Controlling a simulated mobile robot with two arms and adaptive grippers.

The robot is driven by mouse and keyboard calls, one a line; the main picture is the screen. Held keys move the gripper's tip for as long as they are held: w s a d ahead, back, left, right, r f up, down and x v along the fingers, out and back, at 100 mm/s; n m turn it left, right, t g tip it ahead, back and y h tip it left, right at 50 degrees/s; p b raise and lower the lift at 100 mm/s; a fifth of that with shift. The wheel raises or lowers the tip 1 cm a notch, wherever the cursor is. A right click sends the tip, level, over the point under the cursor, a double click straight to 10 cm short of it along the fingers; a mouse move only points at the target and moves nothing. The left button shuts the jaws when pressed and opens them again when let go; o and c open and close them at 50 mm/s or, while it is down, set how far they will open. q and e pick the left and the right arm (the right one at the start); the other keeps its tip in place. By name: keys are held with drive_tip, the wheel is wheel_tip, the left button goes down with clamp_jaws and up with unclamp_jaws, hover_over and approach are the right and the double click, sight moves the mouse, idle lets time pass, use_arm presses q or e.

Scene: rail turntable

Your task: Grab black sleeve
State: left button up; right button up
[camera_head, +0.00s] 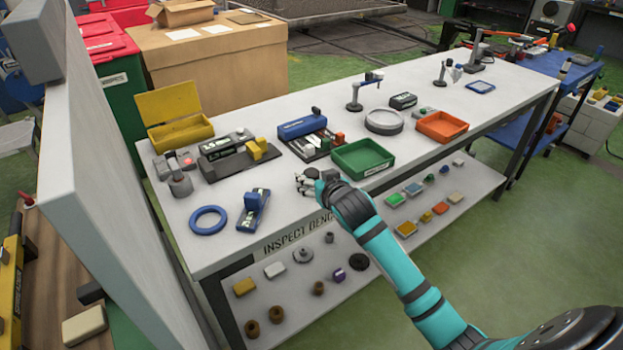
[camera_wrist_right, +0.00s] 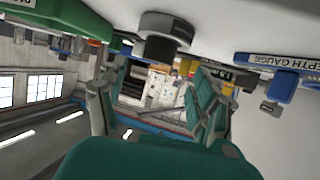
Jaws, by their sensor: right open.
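In the right wrist view, where the bench appears upside down at the top, a short black cylinder that looks like the black sleeve (camera_wrist_right: 159,48) stands on a grey round base (camera_wrist_right: 168,26). My right gripper (camera_wrist_right: 152,100) is open, its two teal-and-grey fingers spread, with nothing between them. The black cylinder shows beyond the fingertips, toward the bench side. In the head view my right gripper (camera_head: 306,184) is over the front edge of the inspect bench (camera_head: 290,205); I cannot pick out the sleeve there, and the gripper may hide it. My left gripper is not in view.
A green tray (camera_head: 362,158) stands just beyond the gripper. A blue depth gauge (camera_head: 253,210) and a blue ring (camera_head: 208,220) lie to its left. The lower shelf (camera_head: 300,300) holds several small parts. Bare bench lies around the gripper.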

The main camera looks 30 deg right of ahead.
sight(312, 174)
drive_tip(key=x, duration=0.4)
drive_tip(key=shift+w+d+f, duration=0.15)
drive_tip(key=shift+w+d, duration=0.1)
drive_tip(key=shift+w, duration=0.05)
clamp_jaws()
